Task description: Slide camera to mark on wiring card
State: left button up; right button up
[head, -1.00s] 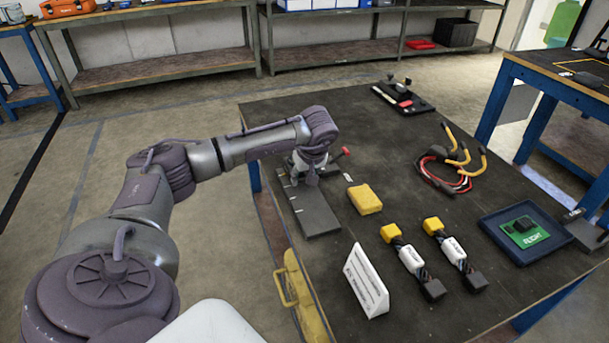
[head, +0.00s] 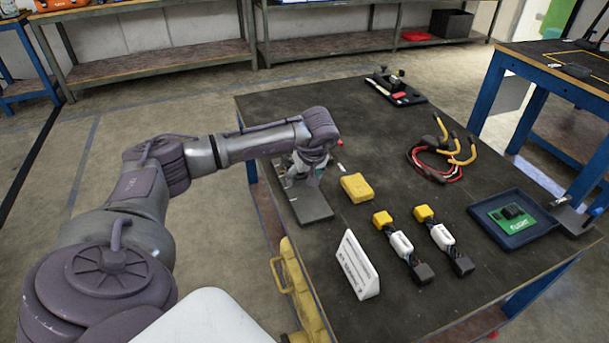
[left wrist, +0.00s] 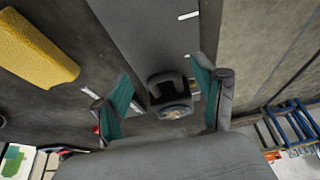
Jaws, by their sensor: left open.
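A dark camera block (left wrist: 170,90) with a round lens sits on a grey plate (left wrist: 150,35) in the left wrist view. White marks (left wrist: 188,16) show on the plate. My left gripper (left wrist: 165,95) is open, its teal-padded fingers on either side of the camera with gaps visible. In the head view my left gripper (head: 308,170) is over the far part of the plate (head: 305,205) and largely hides the camera. The white folded wiring card (head: 357,265) stands at the table's near edge; its print is too small to read. My right gripper is not seen.
A yellow block (head: 357,188) lies right of the plate, also in the left wrist view (left wrist: 35,50). Two connector cables (head: 400,243), a blue tray (head: 500,232) with a green board, and a red-yellow wire bundle (head: 440,165) lie further right. Bare table lies beyond the yellow block.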

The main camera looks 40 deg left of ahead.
pick_arm(q)
jog(key=shift+r, duration=0.1)
jog(key=v, duration=1.1)
jog(key=shift+d+r, duration=0.2)
jog(key=shift+r, duration=0.15)
jog(key=shift+s, duration=0.1)
